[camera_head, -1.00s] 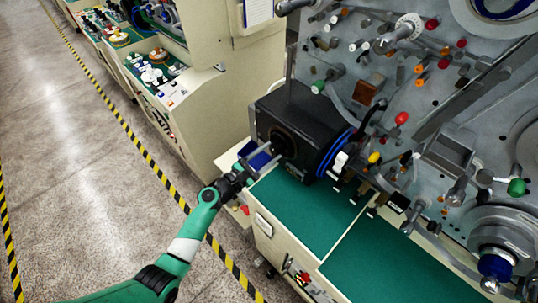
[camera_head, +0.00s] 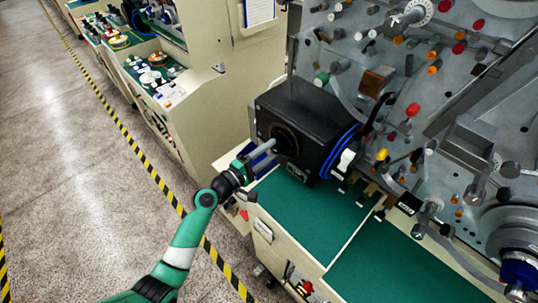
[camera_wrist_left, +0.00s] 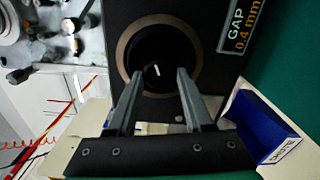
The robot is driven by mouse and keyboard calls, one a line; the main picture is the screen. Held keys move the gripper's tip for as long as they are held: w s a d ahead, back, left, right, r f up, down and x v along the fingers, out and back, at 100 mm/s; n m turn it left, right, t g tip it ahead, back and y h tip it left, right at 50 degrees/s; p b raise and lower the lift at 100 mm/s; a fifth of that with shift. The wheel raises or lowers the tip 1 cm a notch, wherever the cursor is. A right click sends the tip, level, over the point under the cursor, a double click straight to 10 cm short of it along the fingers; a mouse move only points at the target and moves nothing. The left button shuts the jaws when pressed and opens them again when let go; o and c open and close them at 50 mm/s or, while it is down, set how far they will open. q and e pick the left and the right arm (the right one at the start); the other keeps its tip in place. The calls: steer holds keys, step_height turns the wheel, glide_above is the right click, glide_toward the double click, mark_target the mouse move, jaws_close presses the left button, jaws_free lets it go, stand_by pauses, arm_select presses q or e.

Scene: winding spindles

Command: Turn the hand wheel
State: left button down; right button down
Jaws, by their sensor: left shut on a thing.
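A black box (camera_head: 318,112) stands on the green-topped bench, with a round opening in a brownish ring on its left face. The ring (camera_wrist_left: 124,52) and its dark centre, which I take for the hand wheel (camera_wrist_left: 157,50), fill the middle of the left wrist view. My left gripper (camera_head: 273,143) reaches in from the left, with its fingertips at this face. Its two grey fingers (camera_wrist_left: 157,74) are spaced apart and closed on the dark wheel. The exact contact is hidden in shadow. My right gripper is not in view.
A blue bin (camera_wrist_left: 262,128) sits beside the box, close to my gripper. The grey machine panel (camera_head: 350,50) with several pegs and coloured knobs rises behind. The green bench top (camera_head: 300,215) in front of the box is clear.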

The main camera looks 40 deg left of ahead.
arm_select(q)
steer(key=m+b, duration=0.3)
steer(key=m, duration=0.2)
steer(key=shift+r+m+b, duration=0.1)
steer(key=shift+m+b, duration=0.5)
steer(key=shift+m, duration=0.6)
steer(key=shift+c, duration=1.5)
jaws_free()
steer(key=s, duration=1.1)
steer(key=shift+s, duration=0.35)
